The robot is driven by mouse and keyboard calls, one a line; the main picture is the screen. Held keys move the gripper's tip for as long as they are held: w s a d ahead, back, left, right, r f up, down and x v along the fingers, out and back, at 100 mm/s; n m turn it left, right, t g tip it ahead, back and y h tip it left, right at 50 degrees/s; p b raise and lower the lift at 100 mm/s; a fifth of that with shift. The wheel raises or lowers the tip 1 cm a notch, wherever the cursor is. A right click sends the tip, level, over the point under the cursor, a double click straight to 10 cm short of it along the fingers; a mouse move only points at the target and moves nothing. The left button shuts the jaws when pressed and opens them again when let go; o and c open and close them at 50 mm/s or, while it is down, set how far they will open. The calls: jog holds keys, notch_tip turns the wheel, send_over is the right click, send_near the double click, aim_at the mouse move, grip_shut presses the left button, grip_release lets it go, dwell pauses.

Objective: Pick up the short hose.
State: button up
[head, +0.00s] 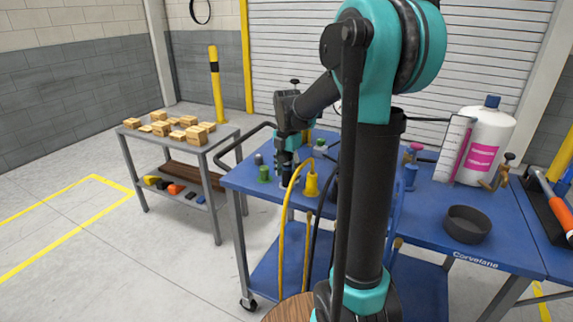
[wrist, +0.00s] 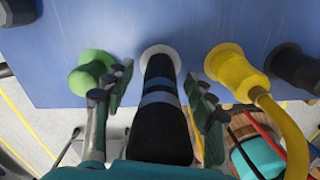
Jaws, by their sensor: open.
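The short hose (wrist: 160,125) appears to be the black tube with grey-blue bands in the middle of the wrist view. Its far end meets a pale round fitting (wrist: 158,53) on the blue cart top. My gripper (wrist: 161,90) is open, with one finger on each side of the hose. I cannot tell whether either finger touches it. In the head view my gripper (head: 286,153) points down over the cart's left front edge. There the hose is mostly hidden behind the fingers.
A green fitting (wrist: 92,72) is close by the left finger. A yellow fitting with a yellow hose (wrist: 232,68) is right of the other finger, and a dark fitting (wrist: 293,66) lies beyond. A black bowl (head: 467,224) and white bottle (head: 484,140) stand farther right.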

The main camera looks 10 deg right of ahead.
grip_shut()
dwell(0.4)
notch_tip(320, 180, up, 20)
dwell(0.7)
